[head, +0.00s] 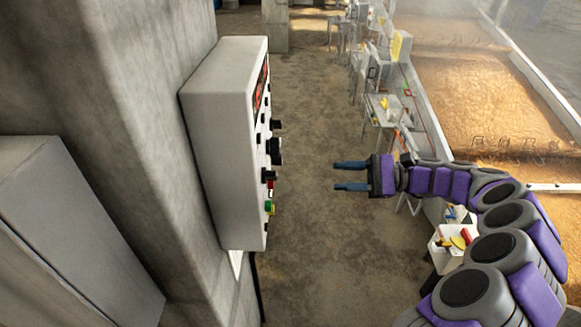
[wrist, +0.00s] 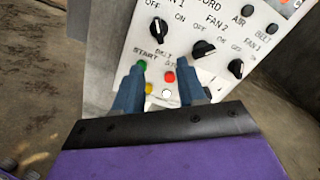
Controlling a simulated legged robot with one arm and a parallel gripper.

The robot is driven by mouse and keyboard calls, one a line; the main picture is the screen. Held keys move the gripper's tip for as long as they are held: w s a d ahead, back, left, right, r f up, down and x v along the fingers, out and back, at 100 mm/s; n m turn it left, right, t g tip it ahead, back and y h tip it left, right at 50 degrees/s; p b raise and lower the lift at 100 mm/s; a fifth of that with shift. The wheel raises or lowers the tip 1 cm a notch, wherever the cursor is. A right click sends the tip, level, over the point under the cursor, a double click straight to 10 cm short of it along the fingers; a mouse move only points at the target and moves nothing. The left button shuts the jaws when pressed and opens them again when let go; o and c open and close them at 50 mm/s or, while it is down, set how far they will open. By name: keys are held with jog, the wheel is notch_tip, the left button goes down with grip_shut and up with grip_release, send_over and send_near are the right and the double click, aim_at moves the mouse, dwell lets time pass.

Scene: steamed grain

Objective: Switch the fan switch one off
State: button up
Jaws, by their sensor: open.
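The control box (head: 215,150) is mounted on a concrete pillar at the left of the head view. Its face is seen almost edge-on, with knobs and buttons sticking out to the right. In the wrist view, the panel face (wrist: 192,20) shows a black knob (wrist: 158,32) below a partly cut-off "FAN 1" label, between "OFF" and "ON". Its exact setting is hard to tell. My gripper (head: 336,176) is open and empty, apart from the panel to its right. In the wrist view, the gripper (wrist: 160,68) points at the panel below that knob.
The FAN 2 knob (wrist: 203,49) and another black knob (wrist: 236,68) sit to the right. Green (wrist: 142,64) and red (wrist: 169,77) buttons lie near the fingertips. A grey cabinet (head: 70,230) stands at lower left.

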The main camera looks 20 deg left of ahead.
send_near(269, 175)
jog(key=w+d+f, duration=0.2)
jog(key=w, duration=0.1)
jog(key=p+x, duration=0.2)
jog(key=x, duration=0.7)
jog(key=shift+s, duration=0.3)
jog(key=shift+r, duration=0.1)
jog(key=shift+c, duration=1.2)
jog(key=shift+a, duration=0.55)
grip_shut()
